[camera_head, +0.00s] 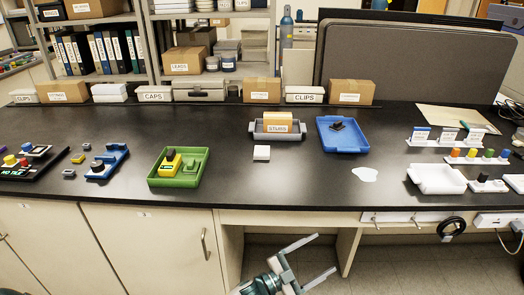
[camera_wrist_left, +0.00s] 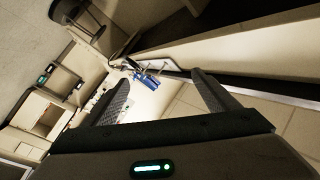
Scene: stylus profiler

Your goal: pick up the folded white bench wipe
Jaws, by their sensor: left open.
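A small white folded square (camera_head: 262,153), which looks like the bench wipe, lies on the black bench top (camera_head: 225,195) in front of a grey tray (camera_head: 257,132) with a small box in it. A flat white irregular patch (camera_head: 365,174) lies farther right. My left gripper (camera_head: 326,254) is open and empty, in front of the bench and below its top, well apart from the white square. In the left wrist view its two fingers (camera_wrist_left: 162,85) stand spread with nothing between them. The wipe cannot be made out in that view. My right gripper does not show.
A green tray (camera_head: 157,182) stands left of the white square, and a blue tray (camera_head: 357,145) stands to its right. A white tray (camera_head: 438,188) sits near the right front edge. Boxes and a grey panel (camera_head: 400,65) line the back. Bench top around the square is clear.

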